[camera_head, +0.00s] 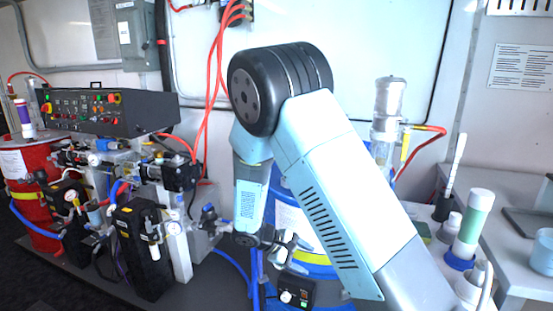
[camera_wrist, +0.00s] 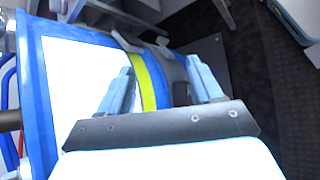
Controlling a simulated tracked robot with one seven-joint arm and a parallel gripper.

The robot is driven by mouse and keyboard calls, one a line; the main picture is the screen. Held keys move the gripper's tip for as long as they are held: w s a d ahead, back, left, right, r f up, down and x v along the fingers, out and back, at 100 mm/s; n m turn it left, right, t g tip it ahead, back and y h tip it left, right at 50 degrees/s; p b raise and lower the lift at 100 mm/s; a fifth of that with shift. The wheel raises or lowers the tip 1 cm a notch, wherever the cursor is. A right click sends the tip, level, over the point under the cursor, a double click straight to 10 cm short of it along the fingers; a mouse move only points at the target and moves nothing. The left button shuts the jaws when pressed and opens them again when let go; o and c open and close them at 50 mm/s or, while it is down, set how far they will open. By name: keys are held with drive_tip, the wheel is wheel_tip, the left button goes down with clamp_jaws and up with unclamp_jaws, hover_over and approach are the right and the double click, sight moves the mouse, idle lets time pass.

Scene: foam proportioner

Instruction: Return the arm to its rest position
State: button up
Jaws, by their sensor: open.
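My arm is bent, with its dark round elbow joint high in the middle of the head view and its forearm hanging down in front of a blue drum (camera_head: 284,188). In the wrist view my gripper (camera_wrist: 160,70) is open, its two light blue fingers spread apart with nothing held between them. The blue drum (camera_wrist: 36,85), with a white label and a yellow band, lies beyond the fingers on the left side of that view. I cannot tell how far the fingers are from it. In the head view my fingertips are hard to make out among the fittings low in the middle.
A black control panel (camera_head: 110,112) stands above pumps and valves at left, beside a red drum (camera_head: 32,165). Red hoses (camera_head: 214,75) hang behind my arm. A clear cylinder (camera_head: 388,100) stands behind it. Bottles (camera_head: 474,225) and a grey bench (camera_head: 508,245) are at right.

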drive_tip(key=s+d+r+m+g+y, duration=0.1)
drive_tip(key=s+d+r+m+y, duration=0.25)
drive_tip(key=d+r, duration=0.45)
drive_tip(key=s+d+r+m+y, duration=0.3)
drive_tip(key=s+r, duration=0.2)
drive_tip(key=r, duration=0.7)
drive_tip(key=s+d+r+m+t+y, duration=0.1)
drive_tip(key=s+d+r+m+t, duration=0.1)
drive_tip(key=s+r, duration=0.3)
drive_tip(key=s+d+r+m+t+y, duration=0.2)
drive_tip(key=s+r, duration=0.4)
drive_tip(key=s, duration=0.4)
drive_tip(key=shift+s+d+m+t, duration=0.15)
drive_tip(key=shift+d+m+t, duration=0.15)
drive_tip(key=shift+m, duration=0.05)
drive_tip(key=shift+r, duration=0.1)
